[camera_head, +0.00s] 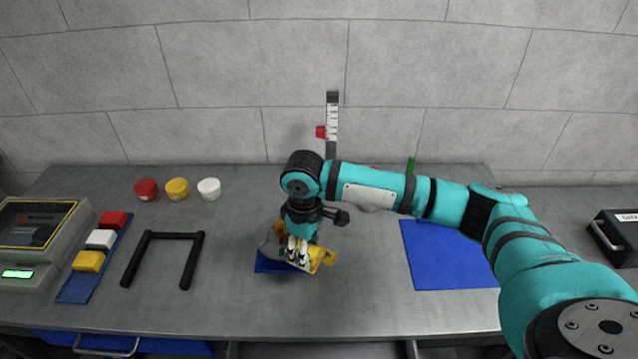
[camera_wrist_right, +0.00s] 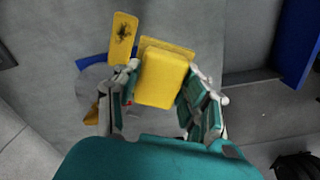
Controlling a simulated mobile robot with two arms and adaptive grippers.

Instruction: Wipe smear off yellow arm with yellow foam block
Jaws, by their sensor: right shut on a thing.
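My right gripper (camera_wrist_right: 160,95) is shut on a yellow foam block (camera_wrist_right: 163,80), which fills the space between its fingers in the wrist view. A yellow arm (camera_wrist_right: 124,38) with a dark smear (camera_wrist_right: 124,32) lies ahead and to the left of the block, apart from it in the picture. More yellow shows just behind the block. A round grey disc (camera_wrist_right: 92,82) sits beside the left finger. In the head view my right gripper (camera_head: 298,250) hangs over this hub and hides much of it. Contact between block and hub cannot be told. My left gripper is not in view.
A blue tray (camera_head: 72,290) at left holds red, white and yellow blocks. A black U-shaped frame (camera_head: 165,236) stands between it and the hub. Red, yellow and white round containers (camera_head: 177,189) sit behind. A blue mat (camera_head: 440,262) lies right, with a black case (camera_head: 615,235) beyond.

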